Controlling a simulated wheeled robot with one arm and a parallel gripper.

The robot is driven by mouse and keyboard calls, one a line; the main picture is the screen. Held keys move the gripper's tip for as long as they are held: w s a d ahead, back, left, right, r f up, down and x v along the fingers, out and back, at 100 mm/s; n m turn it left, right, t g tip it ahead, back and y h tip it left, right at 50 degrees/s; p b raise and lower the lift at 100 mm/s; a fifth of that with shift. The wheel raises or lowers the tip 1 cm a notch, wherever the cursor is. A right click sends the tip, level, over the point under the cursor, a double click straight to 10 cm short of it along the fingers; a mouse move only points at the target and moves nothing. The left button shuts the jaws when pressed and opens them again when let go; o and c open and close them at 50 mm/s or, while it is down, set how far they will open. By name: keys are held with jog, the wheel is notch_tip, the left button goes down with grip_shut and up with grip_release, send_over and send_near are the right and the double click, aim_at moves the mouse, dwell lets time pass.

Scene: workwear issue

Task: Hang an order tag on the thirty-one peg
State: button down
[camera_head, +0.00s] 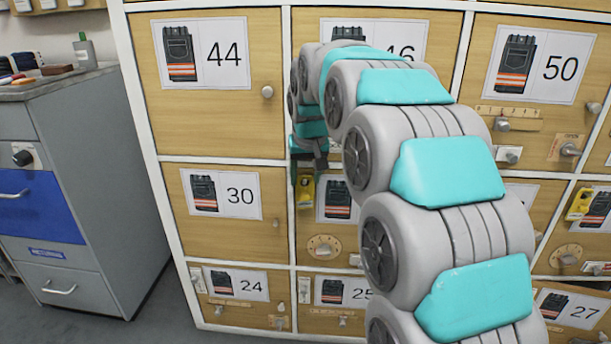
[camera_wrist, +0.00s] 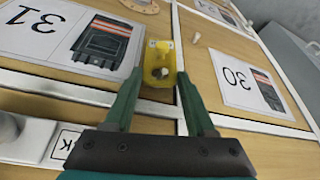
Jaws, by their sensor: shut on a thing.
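A yellow order tag (camera_head: 305,192) is at the upper left of the door of locker 31 (camera_head: 350,217), whose number is hidden by my arm in the head view. In the wrist view the tag (camera_wrist: 160,62) is between the fingertips of my gripper (camera_wrist: 158,84), beside the upside-down "31" card (camera_wrist: 67,38). My gripper (camera_head: 307,178) is shut on the tag. A small grey round end, perhaps the peg (camera_wrist: 160,73), shows at the tag's face; I cannot tell whether the tag is around it.
Door 30 (camera_head: 228,225) is left of it, with a small knob (camera_wrist: 196,38). A dial (camera_head: 324,246) sits lower on door 31. Another yellow tag (camera_head: 579,204) is on a door at the right. A grey cabinet (camera_head: 105,180) stands at the left.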

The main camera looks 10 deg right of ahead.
jog(key=shift+w, duration=0.1)
jog(key=shift+c, duration=0.8)
grip_release()
jog(key=shift+d+r, duration=0.1)
jog(key=shift+r, duration=0.25)
jog(key=s+r, duration=0.5)
jog(key=r, duration=0.1)
jog(key=s+f+g, duration=0.2)
jog(key=s+f, duration=0.4)
jog(key=s, duration=0.7)
jog(key=s+f+g, duration=0.2)
jog(key=s+f, duration=0.5)
jog(key=s, duration=0.6)
jog(key=s+f+g, duration=0.2)
jog(key=s+f, duration=0.4)
jog(key=s, duration=0.7)
jog(key=shift+s+a+f+n+p, duration=0.2)
jog(key=shift+a+f+n+p, duration=0.1)
jog(key=shift+a, duration=0.1)
